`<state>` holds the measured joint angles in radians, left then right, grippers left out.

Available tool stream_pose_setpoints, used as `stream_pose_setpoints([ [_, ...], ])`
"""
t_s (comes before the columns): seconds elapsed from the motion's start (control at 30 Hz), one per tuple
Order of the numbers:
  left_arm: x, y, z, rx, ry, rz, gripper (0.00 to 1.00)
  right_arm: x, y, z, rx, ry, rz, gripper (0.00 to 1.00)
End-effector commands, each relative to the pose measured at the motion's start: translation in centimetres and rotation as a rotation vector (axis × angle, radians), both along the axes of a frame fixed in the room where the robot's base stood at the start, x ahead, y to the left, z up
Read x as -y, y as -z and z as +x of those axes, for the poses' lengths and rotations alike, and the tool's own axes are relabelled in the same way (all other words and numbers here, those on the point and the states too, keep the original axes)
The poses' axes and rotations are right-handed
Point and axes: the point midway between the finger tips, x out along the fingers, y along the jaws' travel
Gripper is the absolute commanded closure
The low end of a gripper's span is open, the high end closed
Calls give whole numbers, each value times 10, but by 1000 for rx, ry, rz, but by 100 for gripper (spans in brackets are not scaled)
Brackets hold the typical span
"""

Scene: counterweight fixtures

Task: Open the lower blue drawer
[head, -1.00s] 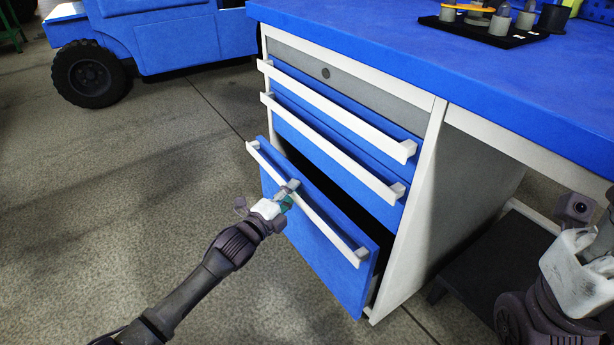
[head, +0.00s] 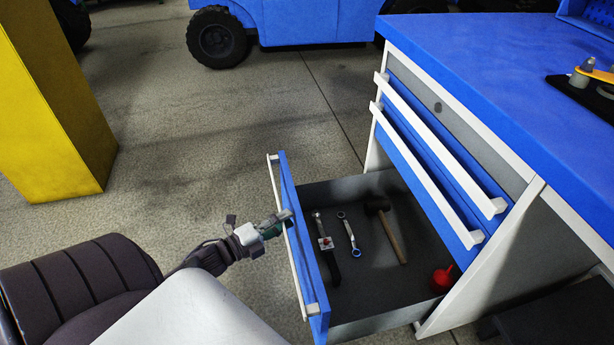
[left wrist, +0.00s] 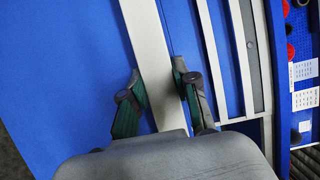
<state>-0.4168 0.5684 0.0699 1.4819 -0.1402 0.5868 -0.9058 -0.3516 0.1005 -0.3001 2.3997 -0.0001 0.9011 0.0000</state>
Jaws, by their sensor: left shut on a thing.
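The lower blue drawer (head: 304,245) stands pulled well out of the white and blue cabinet in the head view, and its inside shows. Its long white handle (head: 284,228) runs along the blue front. My left gripper (head: 279,222) is at the handle's middle. In the left wrist view its two green-padded fingers (left wrist: 159,101) are on either side of the white handle bar (left wrist: 152,60), shut on it. My right gripper is not in view.
The drawer holds wrenches (head: 349,235), a hammer (head: 388,225) and a red item (head: 443,278). Two closed blue drawers (head: 432,148) are above it. A yellow block (head: 55,100) stands at the left and a blue vehicle (head: 315,22) behind. Open floor lies between them.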

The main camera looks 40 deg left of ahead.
Motion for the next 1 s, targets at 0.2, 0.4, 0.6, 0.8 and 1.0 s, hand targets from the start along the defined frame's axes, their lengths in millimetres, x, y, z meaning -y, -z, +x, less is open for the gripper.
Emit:
stream_pose_setpoints([
  [0.2, -17, 0, -21, -3, -2, 1, 100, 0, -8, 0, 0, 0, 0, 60],
  [0.4, -23, 0, -28, -1, -2, 1, 100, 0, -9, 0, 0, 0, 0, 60],
  [0.6, -23, 1, -28, -1, -3, 1, 100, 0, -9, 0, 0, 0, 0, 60],
  [0.8, -23, 0, -28, -1, -3, 1, 64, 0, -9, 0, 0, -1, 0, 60],
  [1.0, -23, 0, -28, 0, -2, 0, 44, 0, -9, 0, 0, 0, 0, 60],
])
